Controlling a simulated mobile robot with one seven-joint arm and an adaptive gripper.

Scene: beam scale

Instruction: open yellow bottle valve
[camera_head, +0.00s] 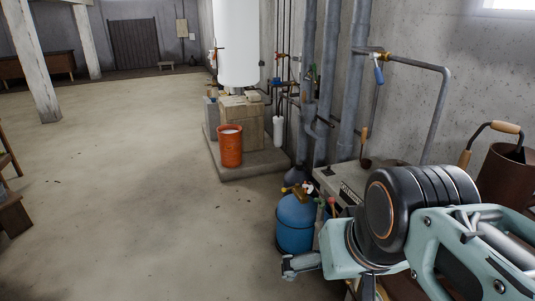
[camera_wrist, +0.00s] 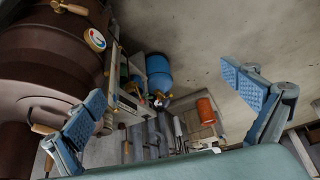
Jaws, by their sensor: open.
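A blue gas bottle (camera_head: 295,226) stands on the floor at the lower middle of the head view, with a small yellow valve (camera_head: 297,188) on its top. In the wrist view the blue bottle (camera_wrist: 159,76) shows between my fingers, at a distance. A small fitting (camera_wrist: 160,101) shows at its end, too small to make out clearly. My gripper (camera_wrist: 166,96) is open and empty, its two blue finger pads wide apart. In the head view a fingertip of my gripper (camera_head: 300,265) overlaps the bottle's lower edge in the picture. My arm hides part of the area to the right of the bottle.
An orange bucket (camera_head: 230,148) stands on a low concrete slab before a white boiler (camera_head: 238,45). Grey vertical pipes (camera_head: 330,80) run along the wall. A grey bench-like unit (camera_head: 335,185) stands right of the bottle. The floor (camera_head: 130,200) to the left is clear.

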